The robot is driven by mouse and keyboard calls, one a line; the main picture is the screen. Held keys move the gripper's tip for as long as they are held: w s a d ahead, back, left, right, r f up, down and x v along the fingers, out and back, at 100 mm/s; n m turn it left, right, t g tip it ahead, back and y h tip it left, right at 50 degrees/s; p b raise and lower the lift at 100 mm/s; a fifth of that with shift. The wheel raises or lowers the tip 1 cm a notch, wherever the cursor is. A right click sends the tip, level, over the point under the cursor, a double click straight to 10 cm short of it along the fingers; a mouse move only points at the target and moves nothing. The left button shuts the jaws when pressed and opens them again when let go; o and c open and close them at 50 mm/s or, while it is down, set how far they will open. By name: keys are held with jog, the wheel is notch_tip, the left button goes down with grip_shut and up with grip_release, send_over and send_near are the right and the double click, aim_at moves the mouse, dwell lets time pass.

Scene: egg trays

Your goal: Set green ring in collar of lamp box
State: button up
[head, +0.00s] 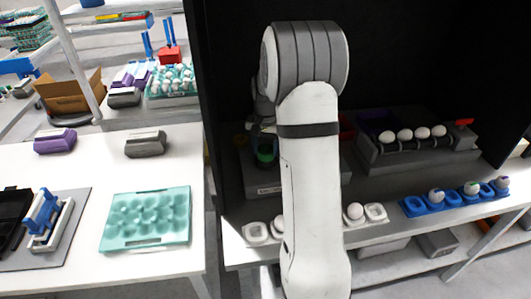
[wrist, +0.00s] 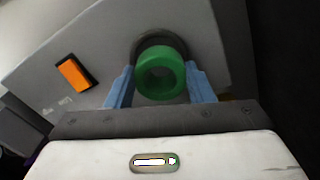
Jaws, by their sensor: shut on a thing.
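The green ring (wrist: 160,72) sits between the two blue fingers of my gripper (wrist: 159,78) in the wrist view, with its hole facing the camera. My gripper is shut on it. A dark round collar (wrist: 151,38) of the grey lamp box (wrist: 205,35) shows just behind the ring's upper edge. I cannot tell whether the ring touches the collar or sits in it. In the head view the green ring (head: 265,154) shows as a small patch left of my arm, above the lamp box (head: 264,189). My arm hides most of the gripper and part of the box there.
An orange rectangle (wrist: 73,74) marks the lamp box's face, left of the ring. In the head view, a grey unit with a row of white eggs (head: 405,136) stands to the right. Blue egg holders (head: 455,199) lie in front. A teal egg tray (head: 147,219) lies on the left table.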

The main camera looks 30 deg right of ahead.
notch_tip(320, 180, down, 2)
jog(key=shift+d+f, duration=0.1)
jog(key=shift+f, duration=0.15)
jog(key=shift+s, duration=0.1)
jog(key=shift+f, duration=0.15)
jog(key=o, duration=1)
jog(key=shift+c, duration=0.2)
